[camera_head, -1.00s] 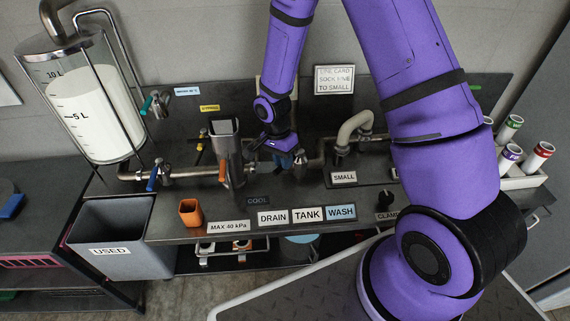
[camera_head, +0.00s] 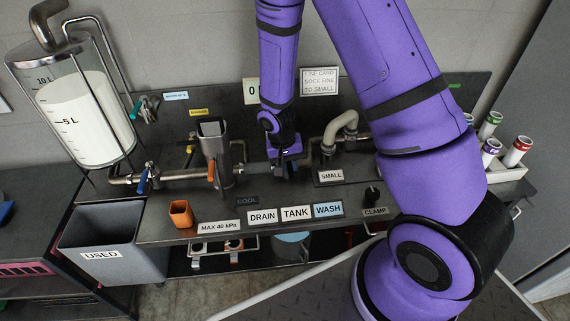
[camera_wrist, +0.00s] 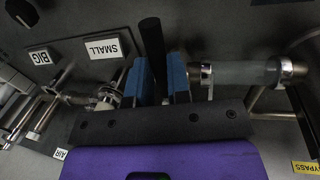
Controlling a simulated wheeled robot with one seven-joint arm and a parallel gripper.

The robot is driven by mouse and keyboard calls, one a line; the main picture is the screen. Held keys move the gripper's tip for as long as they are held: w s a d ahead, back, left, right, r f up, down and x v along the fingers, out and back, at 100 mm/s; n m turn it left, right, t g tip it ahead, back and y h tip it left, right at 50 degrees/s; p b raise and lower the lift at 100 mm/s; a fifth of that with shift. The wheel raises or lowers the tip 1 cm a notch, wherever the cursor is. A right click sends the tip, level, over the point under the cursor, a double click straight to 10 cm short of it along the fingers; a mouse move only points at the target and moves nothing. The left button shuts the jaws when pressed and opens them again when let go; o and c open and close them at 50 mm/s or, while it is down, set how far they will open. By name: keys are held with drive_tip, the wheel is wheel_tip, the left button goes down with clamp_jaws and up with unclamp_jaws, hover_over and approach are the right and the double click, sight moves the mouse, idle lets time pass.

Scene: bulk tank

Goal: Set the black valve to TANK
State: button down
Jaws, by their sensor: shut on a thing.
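My gripper (camera_head: 285,172) is low over the bench, at the pipe run behind the DRAIN (camera_head: 263,216), TANK (camera_head: 296,213) and WASH (camera_head: 328,209) plates. In the wrist view its two blue fingers (camera_wrist: 161,82) are shut on the black valve's handle (camera_wrist: 152,40), a dark bar that sticks out beyond them. The valve body is hidden behind my gripper in both views, and I cannot tell which plate the handle points to.
An orange-handled valve (camera_head: 211,171) and steel funnel (camera_head: 217,145) stand left of my gripper. A curved pale pipe (camera_head: 341,128) and the SMALL plate (camera_head: 331,176) are to the right. A glass tank (camera_head: 85,110) is far left. An orange cup (camera_head: 181,213) stands near the front edge.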

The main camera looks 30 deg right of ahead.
drive_tip(key=shift+d+n, duration=0.2)
drive_tip(key=shift+n, duration=0.1)
drive_tip(key=c, duration=1.1)
unclamp_jaws()
drive_tip(key=shift+r, duration=0.1)
drive_tip(key=r, duration=0.3)
drive_tip(key=a+r, duration=0.1)
drive_tip(key=r, duration=0.3)
drive_tip(key=a+r, duration=0.1)
drive_tip(key=r, duration=0.2)
drive_tip(key=shift+w+r, duration=0.25)
drive_tip(key=shift+w, duration=0.05)
